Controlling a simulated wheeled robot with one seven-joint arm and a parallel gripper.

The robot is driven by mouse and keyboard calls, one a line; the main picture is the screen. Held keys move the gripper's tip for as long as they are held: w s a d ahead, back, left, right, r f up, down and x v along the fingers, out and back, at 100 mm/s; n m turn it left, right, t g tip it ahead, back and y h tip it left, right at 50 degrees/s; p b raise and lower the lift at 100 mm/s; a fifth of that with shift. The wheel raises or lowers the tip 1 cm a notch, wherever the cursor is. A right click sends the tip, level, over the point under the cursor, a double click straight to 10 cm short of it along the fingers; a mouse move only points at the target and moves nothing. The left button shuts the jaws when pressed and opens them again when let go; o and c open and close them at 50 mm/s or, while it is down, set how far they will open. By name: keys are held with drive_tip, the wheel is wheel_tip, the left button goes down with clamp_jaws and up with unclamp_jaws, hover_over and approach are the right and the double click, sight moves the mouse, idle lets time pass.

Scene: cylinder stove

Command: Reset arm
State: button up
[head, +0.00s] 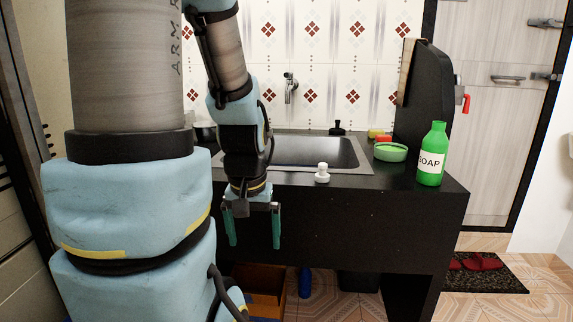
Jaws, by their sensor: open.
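My arm hangs down in the left half of the head view. My gripper (253,236) points downward in front of the black counter's front face. Its two green fingers are spread apart with nothing between them. The gripper is below the level of the counter top and left of the white knob-like piece (322,173) on the counter's front edge. My arm hides part of the counter's left side and the left end of the sink.
The black counter (356,220) holds a metal sink (308,152), a green bowl (390,152) and a green soap bottle (432,155). A faucet (290,88) is on the tiled wall. Below are a brown box (262,283) and a blue bottle (305,282). A dark mat (497,278) with red slippers lies right.

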wheel_tip(320, 180, up, 16)
drive_tip(key=p, duration=1.3)
